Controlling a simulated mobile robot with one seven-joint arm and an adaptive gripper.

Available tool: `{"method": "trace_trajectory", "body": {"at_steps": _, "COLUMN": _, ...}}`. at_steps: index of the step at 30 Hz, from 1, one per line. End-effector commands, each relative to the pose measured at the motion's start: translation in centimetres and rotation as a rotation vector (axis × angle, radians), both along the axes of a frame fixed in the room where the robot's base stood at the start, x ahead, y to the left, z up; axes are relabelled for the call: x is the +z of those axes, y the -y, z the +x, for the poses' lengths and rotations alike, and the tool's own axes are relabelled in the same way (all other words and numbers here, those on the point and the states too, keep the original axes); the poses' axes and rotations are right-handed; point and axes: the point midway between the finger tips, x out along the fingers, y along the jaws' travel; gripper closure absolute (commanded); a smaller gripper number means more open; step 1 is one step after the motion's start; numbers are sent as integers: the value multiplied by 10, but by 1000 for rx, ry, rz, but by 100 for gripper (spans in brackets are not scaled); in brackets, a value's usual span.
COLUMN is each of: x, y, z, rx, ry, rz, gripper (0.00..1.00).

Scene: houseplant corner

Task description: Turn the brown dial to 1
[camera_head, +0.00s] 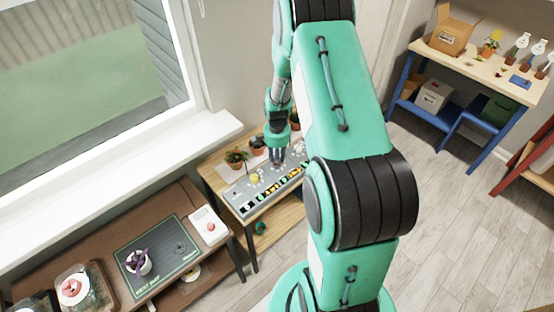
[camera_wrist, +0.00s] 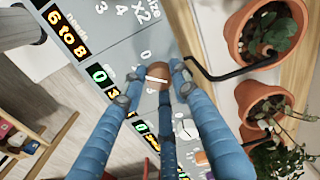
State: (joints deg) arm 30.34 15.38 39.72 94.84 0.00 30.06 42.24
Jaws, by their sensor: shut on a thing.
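The brown dial (camera_wrist: 157,71) shows in the wrist view as a small round knob with a white pointer line across it. It sits on a grey control panel (camera_head: 240,195) with printed numbers and lit displays. My gripper (camera_wrist: 154,84) has its fingertips on both sides of the dial and is shut on it. A printed 0 lies just above the dial in the wrist view; the other marks around it are hidden or too small to read. In the head view my gripper (camera_head: 277,158) is over the panel and hides the dial.
Potted plants (camera_wrist: 268,104) stand close beside the panel. A yellow knob (camera_head: 254,178) sits on the panel nearby. A brown table with a dark mat (camera_head: 165,270) and a white box with a red button (camera_head: 208,226) stands at the lower left.

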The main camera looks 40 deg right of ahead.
Motion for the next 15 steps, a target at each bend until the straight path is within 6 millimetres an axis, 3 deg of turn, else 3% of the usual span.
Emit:
{"method": "trace_trajectory", "body": {"at_steps": 4, "x": 0, "y": 0, "z": 0, "rx": 1, "ry": 0, "rz": 0, "gripper": 98}}
{"method": "trace_trajectory", "body": {"at_steps": 5, "x": 0, "y": 0, "z": 0, "rx": 1, "ry": 0, "rz": 0, "gripper": 70}}
{"method": "trace_trajectory", "body": {"at_steps": 8, "x": 0, "y": 0, "z": 0, "rx": 1, "ry": 0, "rz": 0, "gripper": 52}}
{"method": "trace_trajectory", "body": {"at_steps": 15, "x": 0, "y": 0, "z": 0, "rx": 1, "ry": 0, "rz": 0, "gripper": 52}}
